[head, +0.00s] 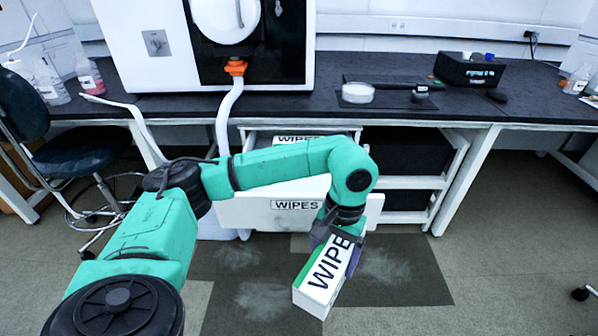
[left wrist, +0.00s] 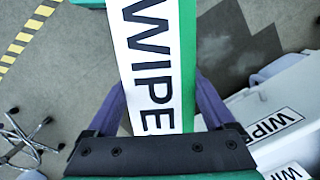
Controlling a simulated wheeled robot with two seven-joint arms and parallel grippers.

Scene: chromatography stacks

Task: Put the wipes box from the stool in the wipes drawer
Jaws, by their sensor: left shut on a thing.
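A white and green wipes box (head: 322,277) with black lettering hangs tilted from my left gripper (head: 338,232), above the floor in front of the drawer. In the left wrist view the box (left wrist: 152,60) lies between the two purple fingers of my left gripper (left wrist: 160,95), which is shut on it. The wipes drawer (head: 250,212), white with a WIPES label, is pulled out under the bench. My arm hides part of it. Its labelled front also shows at lower right in the left wrist view (left wrist: 250,125). Another WIPES-marked item (head: 298,139) shows at the drawer's back.
A dark round stool (head: 82,155) stands at left, its top empty. The black bench (head: 420,110) runs above the drawer, with a white instrument (head: 150,45) and a white tube (head: 225,110). Dark open shelves (head: 405,160) are right of the drawer. Floor in front is clear.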

